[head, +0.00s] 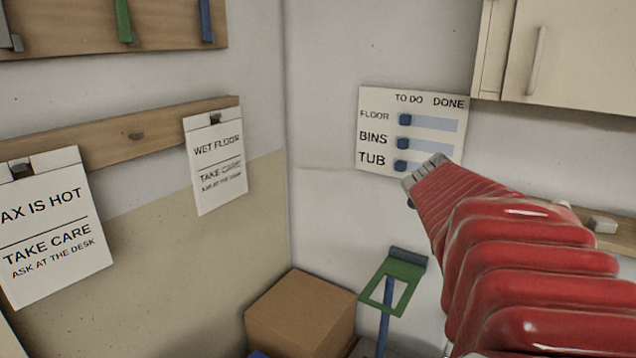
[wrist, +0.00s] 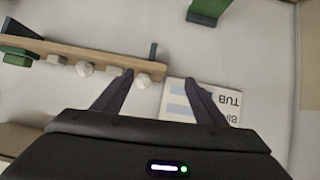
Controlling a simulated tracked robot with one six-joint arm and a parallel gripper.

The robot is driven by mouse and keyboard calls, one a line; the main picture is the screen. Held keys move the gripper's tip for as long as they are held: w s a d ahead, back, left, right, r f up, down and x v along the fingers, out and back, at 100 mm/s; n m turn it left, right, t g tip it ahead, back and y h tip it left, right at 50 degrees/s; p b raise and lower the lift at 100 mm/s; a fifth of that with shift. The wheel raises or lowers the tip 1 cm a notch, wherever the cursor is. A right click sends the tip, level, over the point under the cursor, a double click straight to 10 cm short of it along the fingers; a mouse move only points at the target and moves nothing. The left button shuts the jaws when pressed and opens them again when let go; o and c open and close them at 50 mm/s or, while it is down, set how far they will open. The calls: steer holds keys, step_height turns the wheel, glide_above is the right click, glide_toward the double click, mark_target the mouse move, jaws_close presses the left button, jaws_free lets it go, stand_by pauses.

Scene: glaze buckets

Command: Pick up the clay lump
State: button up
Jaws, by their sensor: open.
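I cannot make out a clay lump for certain in either view. In the wrist view my gripper (wrist: 159,78) has its two dark fingers spread apart, with nothing held between them. The fingertips show in front of a pale wall, near a wooden rail with several pale knobs (wrist: 142,81) and the white TUB board (wrist: 225,103), which appears upside down. I cannot tell whether any of these pale knobs is clay. In the head view my red sleeved arm reaches up towards the board, and the gripper's fingers are not clearly seen.
A to-do board (head: 410,130) hangs on the back wall, left of a cupboard (head: 570,55). A cardboard box (head: 300,312) stands in the corner beside a green-headed tool with a blue handle (head: 384,325). Signs hang on the left wall, including WET FLOOR (head: 215,165).

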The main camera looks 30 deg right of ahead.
steer(key=s+d+r+m+h, duration=0.1)
steer(key=s+d, duration=0.1)
steer(key=d, duration=0.5)
steer(key=s+d+r+m+g+h, duration=0.1)
steer(key=s+d, duration=0.2)
steer(key=d, duration=0.4)
steer(key=shift+s+m, duration=0.15)
steer(key=shift+m, duration=0.15)
steer(key=shift+f, duration=0.1)
steer(key=shift+x, duration=4.2)
steer(key=shift+f, duration=0.1)
steer(key=shift+x, duration=2.6)
steer(key=shift+s, duration=0.1)
steer(key=shift+c, duration=0.2)
steer(key=c, duration=1.1)
